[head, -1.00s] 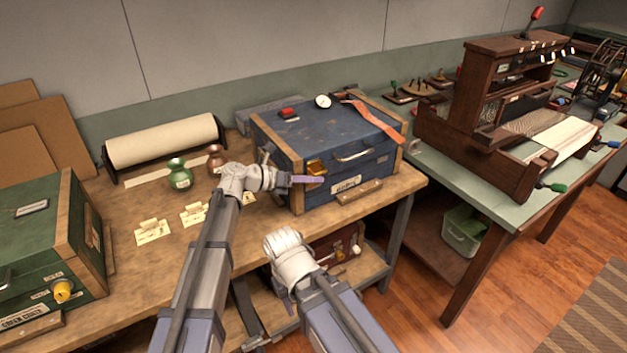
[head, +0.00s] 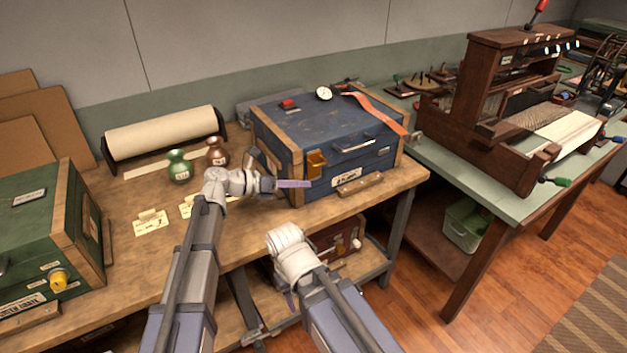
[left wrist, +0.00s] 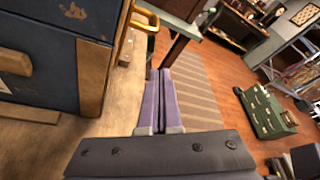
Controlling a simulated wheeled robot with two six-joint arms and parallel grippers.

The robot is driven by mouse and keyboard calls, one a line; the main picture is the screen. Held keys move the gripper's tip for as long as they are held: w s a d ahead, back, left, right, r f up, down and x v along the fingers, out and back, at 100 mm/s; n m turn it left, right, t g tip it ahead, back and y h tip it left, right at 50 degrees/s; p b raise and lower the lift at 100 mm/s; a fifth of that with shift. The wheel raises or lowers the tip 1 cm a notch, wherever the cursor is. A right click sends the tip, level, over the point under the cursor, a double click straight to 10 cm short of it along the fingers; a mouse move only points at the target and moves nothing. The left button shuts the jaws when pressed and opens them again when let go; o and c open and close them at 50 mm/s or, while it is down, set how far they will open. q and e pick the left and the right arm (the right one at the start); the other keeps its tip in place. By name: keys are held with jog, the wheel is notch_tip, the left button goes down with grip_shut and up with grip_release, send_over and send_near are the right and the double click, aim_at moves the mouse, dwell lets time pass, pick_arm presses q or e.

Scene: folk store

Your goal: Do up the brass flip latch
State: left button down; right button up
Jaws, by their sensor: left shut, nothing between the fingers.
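The brass flip latch (head: 316,164) is on the front of the blue chest (head: 345,144), near its left wooden corner. Its brass part also shows at the top of the left wrist view (left wrist: 146,17), standing out from the chest. I cannot tell whether it is fastened. The chest lid is down. My left gripper (head: 308,184) is shut and empty, just in front of the chest and slightly below the latch. Its purple fingers lie together in the left wrist view (left wrist: 160,92), apart from the latch. My right arm is low in front of the bench; its fingers are mostly hidden.
The chest stands on a wooden bench (head: 140,265). A green case (head: 38,235) is far left. A loom (head: 500,115) stands on the right table. Space before the bench is open.

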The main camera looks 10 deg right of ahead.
pick_arm(q)
jog(key=shift+p+v, duration=0.5)
jog(key=shift+v, duration=2)
jog(key=shift+f, duration=0.1)
jog(key=s+a+f+m+y, duration=0.7)
jog(key=s+a+f+m, duration=0.3)
jog(key=m, duration=0.4)
jog(key=s+a+f+m+g+y, duration=0.1)
jog(key=s+a+f+m+y, duration=0.4)
jog(key=s+a+m+y, duration=0.55)
jog(key=s+d+r+m+g+h+p, duration=0.1)
jog(key=s+d+r+m+h+p, duration=0.1)
jog(key=d+r+m+p, duration=0.3)
jog(key=s+d+r+p, duration=0.1)
jog(key=d+p, duration=0.1)
jog(key=d, duration=0.2)
jog(key=shift+s+r, duration=0.3)
jog(key=shift+r, duration=0.1)
